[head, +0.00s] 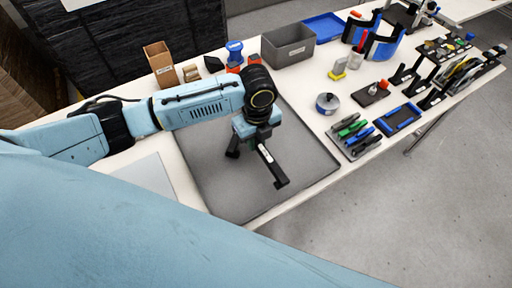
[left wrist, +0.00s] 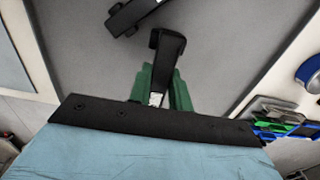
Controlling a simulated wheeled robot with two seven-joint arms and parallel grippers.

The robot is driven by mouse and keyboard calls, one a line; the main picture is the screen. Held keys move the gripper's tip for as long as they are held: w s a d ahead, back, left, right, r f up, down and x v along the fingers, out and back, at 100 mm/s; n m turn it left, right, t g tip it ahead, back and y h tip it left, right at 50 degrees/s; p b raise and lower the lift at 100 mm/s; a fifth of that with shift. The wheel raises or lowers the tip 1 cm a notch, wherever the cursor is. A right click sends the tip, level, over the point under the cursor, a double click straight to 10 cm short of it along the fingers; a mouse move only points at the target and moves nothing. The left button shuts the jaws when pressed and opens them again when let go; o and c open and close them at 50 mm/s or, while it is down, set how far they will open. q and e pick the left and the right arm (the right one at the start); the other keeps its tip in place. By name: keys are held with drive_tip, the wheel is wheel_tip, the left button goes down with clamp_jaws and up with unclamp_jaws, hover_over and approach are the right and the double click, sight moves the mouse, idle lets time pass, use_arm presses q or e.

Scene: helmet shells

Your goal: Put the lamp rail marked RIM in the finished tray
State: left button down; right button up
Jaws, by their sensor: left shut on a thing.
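My left gripper (head: 258,139) is over the dark grey mat (head: 215,180). It is shut on a black lamp rail (head: 270,163) with a white label, too small to read. The rail's far end sticks out past the green fingers in the left wrist view (left wrist: 168,45). A second black part (head: 232,150) lies on the mat, partly hidden by my gripper; it also shows in the left wrist view (left wrist: 138,14). A blue tray (head: 322,28) lies at the back; I cannot read whether it is the finished tray. My right gripper is not in view.
A grey labelled bin (head: 289,47) stands in front of the blue tray. A cardboard box (head: 158,56) is at the back left. A round tin (head: 327,103) and a rack of coloured markers (head: 354,136) stand right of the mat. The mat's front part is clear.

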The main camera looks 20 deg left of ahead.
sight(257, 156)
use_arm(q)
drive_tip(key=shift+f, duration=2)
drive_tip(key=shift+f, duration=0.1)
drive_tip(key=c, duration=1.3)
unclamp_jaws()
drive_tip(key=shift+f, duration=0.1)
wheel_tip(257, 156, up, 11)
drive_tip(key=shift+r+p, duration=0.1)
drive_tip(key=shift+p, duration=0.45)
drive_tip(key=shift+r, duration=0.6)
